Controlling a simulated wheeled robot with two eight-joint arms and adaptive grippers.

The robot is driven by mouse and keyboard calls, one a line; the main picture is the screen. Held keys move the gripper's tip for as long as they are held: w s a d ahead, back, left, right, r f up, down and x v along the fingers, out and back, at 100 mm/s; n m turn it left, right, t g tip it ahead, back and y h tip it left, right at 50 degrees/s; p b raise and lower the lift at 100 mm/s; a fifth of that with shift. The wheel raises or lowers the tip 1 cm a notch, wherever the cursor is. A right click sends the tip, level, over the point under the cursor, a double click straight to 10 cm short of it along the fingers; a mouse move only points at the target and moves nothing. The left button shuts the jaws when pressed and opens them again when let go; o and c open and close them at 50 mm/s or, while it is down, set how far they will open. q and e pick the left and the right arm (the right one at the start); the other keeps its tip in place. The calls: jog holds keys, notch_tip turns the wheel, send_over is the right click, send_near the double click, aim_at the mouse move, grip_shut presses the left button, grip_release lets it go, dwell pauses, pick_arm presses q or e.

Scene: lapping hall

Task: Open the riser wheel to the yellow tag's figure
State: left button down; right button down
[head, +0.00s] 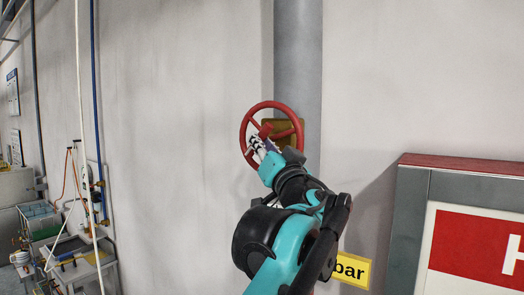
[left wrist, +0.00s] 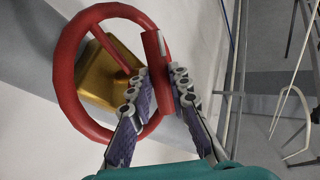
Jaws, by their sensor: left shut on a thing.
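The red riser wheel (head: 291,108) is mounted in front of a brass-coloured body on the grey riser pipe (head: 298,60). My left gripper (head: 258,146) is at the wheel's left side. In the left wrist view the wheel (left wrist: 66,60) fills the left, and a red bar-like grip (left wrist: 153,50) at its rim stands between the fingers of my left gripper (left wrist: 160,82), which are shut on it. The yellow tag (head: 352,270) is low, right of the pipe. Only "bar" can be read; my arm covers its left part, so the figure is hidden. My right gripper is not in view.
A grey cabinet with a red top (head: 465,164) and a red-and-white sign stands at the right. Pipes, hoses and a trolley with a green bin (head: 40,220) are at the far left. The wall left of the wheel is bare.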

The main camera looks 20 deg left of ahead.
pick_arm(q)
jog(key=shift+m+t+b, duration=0.3)
jog(key=shift+m+t, duration=0.1)
jog(key=shift+t, duration=0.1)
jog(key=c, duration=1.7)
grip_release()
jog(key=shift+f, duration=0.1)
jog(key=v, duration=1.2)
